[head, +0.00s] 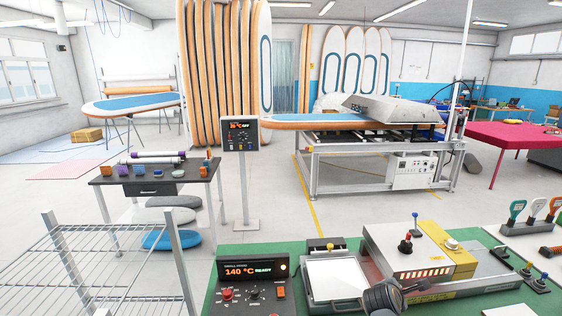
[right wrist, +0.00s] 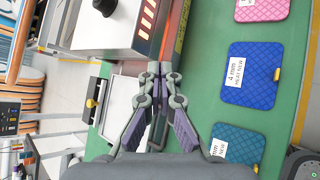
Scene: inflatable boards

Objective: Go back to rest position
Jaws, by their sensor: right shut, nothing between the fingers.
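My right gripper (right wrist: 157,70) is shut and empty in the right wrist view, its two fingertips together. It is above the green worktop, beside the grey machine with a red-lit front. In the head view, a dark part of my right arm shows at the bottom, in front of the small press (head: 418,250) and beside its white plate (head: 333,278). My left gripper is not in the head view.
A control box (head: 252,281) reading 140 °C READY stands left on the green bench (head: 290,250). A wire rack (head: 110,262) is at the left. Blue pads, one marked 4 mm (right wrist: 252,76), lie on the green surface. Levers stand at the right.

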